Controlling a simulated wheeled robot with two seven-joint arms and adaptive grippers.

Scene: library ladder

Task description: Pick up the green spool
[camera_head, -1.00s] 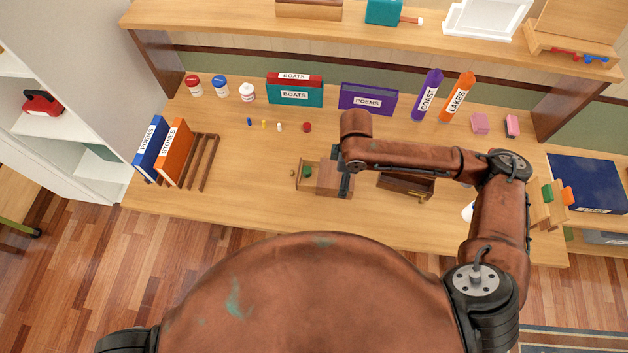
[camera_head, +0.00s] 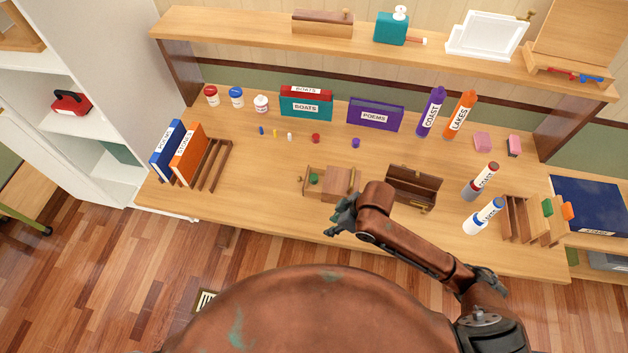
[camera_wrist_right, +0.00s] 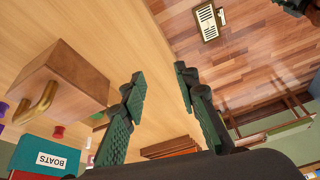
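The green spool (camera_head: 314,179) sits in the pulled-out drawer (camera_head: 307,190) of a small wooden box (camera_head: 340,182) on the desk. My right gripper (camera_head: 341,215) is open and empty, near the desk's front edge, just in front of the box and apart from the spool. In the right wrist view the two fingers (camera_wrist_right: 160,82) stand wide apart, with desk and floor behind them.
Red (camera_head: 315,138) and purple (camera_head: 355,142) spools stand behind the box. An open brown chest (camera_head: 412,187) is to its right, with two labelled tubes (camera_head: 481,181) beyond. Orange (camera_head: 187,154) and blue books stand at left. The desk left of the drawer is clear.

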